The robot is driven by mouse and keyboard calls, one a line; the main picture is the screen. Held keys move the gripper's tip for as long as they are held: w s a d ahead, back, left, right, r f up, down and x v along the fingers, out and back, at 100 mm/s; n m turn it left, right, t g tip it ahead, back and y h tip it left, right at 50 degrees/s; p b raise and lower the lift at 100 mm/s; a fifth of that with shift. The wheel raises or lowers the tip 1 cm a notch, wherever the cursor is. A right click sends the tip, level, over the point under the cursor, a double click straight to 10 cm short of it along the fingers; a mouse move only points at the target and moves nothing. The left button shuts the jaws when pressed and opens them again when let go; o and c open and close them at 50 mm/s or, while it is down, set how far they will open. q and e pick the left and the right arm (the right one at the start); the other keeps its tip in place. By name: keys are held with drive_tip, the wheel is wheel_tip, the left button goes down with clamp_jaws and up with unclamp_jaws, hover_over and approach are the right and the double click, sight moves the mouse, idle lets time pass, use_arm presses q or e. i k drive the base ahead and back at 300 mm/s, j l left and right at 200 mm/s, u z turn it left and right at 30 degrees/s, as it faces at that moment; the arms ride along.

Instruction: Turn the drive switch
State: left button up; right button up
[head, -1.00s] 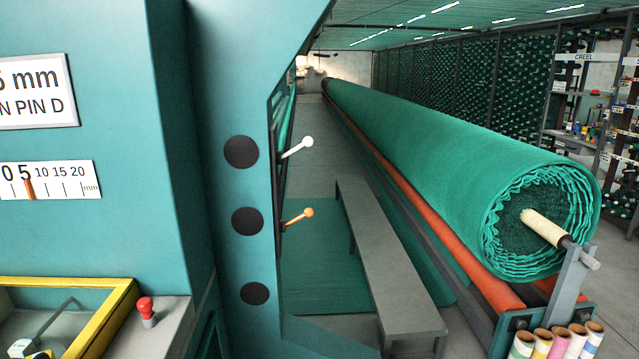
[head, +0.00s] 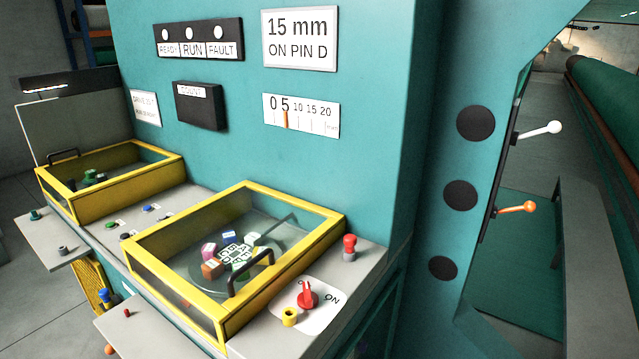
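The drive switch is a red rotary knob (head: 307,296) on a white plate (head: 325,312) on the grey ledge, right of the nearer yellow-framed box. The word ON is printed to the knob's right; a label behind the knob is partly covered. The knob's pointer stands up toward the back, not at ON, as far as I can tell. Neither of my grippers shows in the head view.
A yellow-framed glazed box (head: 230,265) with a black handle stands beside the switch. A red mushroom button (head: 349,247) and a small yellow socket (head: 289,317) are close by. White (head: 541,131) and orange (head: 517,208) levers stick out at right.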

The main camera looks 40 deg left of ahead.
sight(308, 300)
drive_tip(key=u, duration=1.85)
